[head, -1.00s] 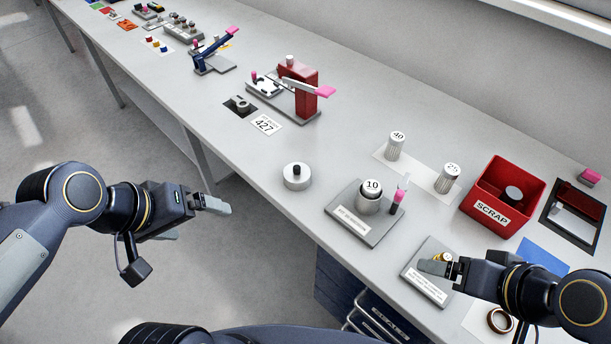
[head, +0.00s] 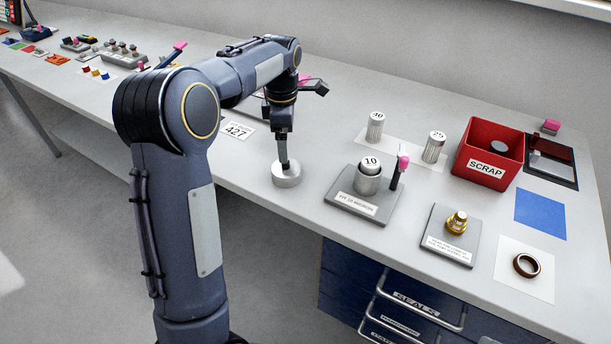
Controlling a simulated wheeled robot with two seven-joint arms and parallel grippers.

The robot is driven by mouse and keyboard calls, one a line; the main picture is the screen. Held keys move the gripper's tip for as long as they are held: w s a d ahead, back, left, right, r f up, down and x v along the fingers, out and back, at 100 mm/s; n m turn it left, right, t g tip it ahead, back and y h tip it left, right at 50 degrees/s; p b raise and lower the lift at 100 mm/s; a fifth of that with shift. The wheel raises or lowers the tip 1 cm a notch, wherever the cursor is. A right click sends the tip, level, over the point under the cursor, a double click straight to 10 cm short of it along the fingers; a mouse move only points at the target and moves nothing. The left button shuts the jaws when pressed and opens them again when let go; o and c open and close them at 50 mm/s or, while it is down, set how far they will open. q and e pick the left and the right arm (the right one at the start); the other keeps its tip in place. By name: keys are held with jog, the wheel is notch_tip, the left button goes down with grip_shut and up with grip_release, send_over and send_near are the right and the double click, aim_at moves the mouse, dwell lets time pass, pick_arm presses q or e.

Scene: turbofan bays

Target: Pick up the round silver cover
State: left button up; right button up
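The round silver cover (head: 287,178) is a short, flat-lying cylinder on the grey bench, left of the plate with the "10" weight. My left gripper (head: 284,164) points straight down over the cover's middle, its fingertips at the small knob on top. The fingers hide the knob, and from this side I cannot tell whether they are closed on it. The cover rests on the bench. My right gripper is out of view.
Right of the cover stands a grey plate (head: 350,207) with the "10" weight (head: 369,177) and a pink-topped pin (head: 400,170). Behind are weights "40" (head: 375,128) and "25" (head: 433,148), and the red SCRAP bin (head: 487,170). A card "427" (head: 236,131) lies behind left.

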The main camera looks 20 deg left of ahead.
aim_at(286, 169)
pick_arm(q)
jog(key=f, duration=0.7)
jog(key=shift+s+d+f, duration=0.15)
jog(key=shift+s+f, duration=0.15)
jog(key=shift+f, duration=0.05)
jog(key=shift+c, duration=0.4)
jog(key=c, duration=1.2)
jog(key=shift+r, duration=0.15)
